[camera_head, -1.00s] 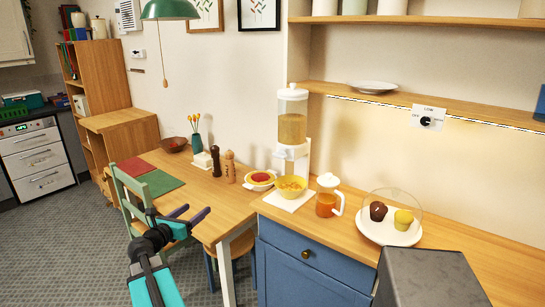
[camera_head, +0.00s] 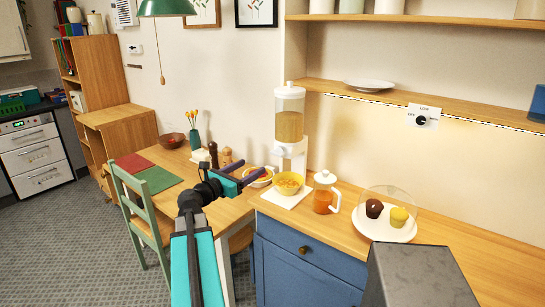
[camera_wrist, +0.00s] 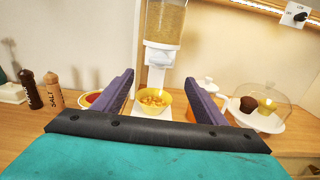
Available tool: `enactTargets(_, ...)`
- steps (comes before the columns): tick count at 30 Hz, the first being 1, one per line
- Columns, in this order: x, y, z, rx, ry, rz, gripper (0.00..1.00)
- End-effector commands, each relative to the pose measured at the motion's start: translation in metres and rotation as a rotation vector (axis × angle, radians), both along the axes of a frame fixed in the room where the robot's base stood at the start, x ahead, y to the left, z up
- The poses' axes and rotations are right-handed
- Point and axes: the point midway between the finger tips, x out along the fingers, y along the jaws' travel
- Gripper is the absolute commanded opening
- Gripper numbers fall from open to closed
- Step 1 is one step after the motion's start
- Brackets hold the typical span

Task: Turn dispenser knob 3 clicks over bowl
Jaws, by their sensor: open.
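The cereal dispenser (camera_head: 289,118) stands on the wooden counter, its clear hopper partly filled with tan cereal above a white base. Its knob is not clearly distinguishable; a white outlet (camera_wrist: 161,56) shows below the hopper in the wrist view. A yellow bowl (camera_head: 289,184) with cereal in it sits under the outlet, on a white base plate; it also shows in the wrist view (camera_wrist: 153,102). My gripper (camera_head: 251,171) is open and empty, in front of and left of the bowl. In the wrist view the dispenser and bowl appear between its two purple fingers.
An orange-filled jug (camera_head: 323,195) stands right of the bowl, with a domed plate of muffins (camera_head: 385,230) beyond. A red-filled dish (camera_head: 259,177) and two mills (camera_wrist: 43,91) are left. A shelf (camera_head: 420,103) overhangs the counter's right.

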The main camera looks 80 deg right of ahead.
Motion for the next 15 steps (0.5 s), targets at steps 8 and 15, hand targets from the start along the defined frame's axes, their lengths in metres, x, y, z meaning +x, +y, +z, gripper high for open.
enactTargets(8, -0.003, -0.005, 0.0, 0.0, 0.0, -0.001, 0.66)
enactTargets(15, -0.013, -0.025, 0.001, 0.0, 0.001, -0.002, 0.66)
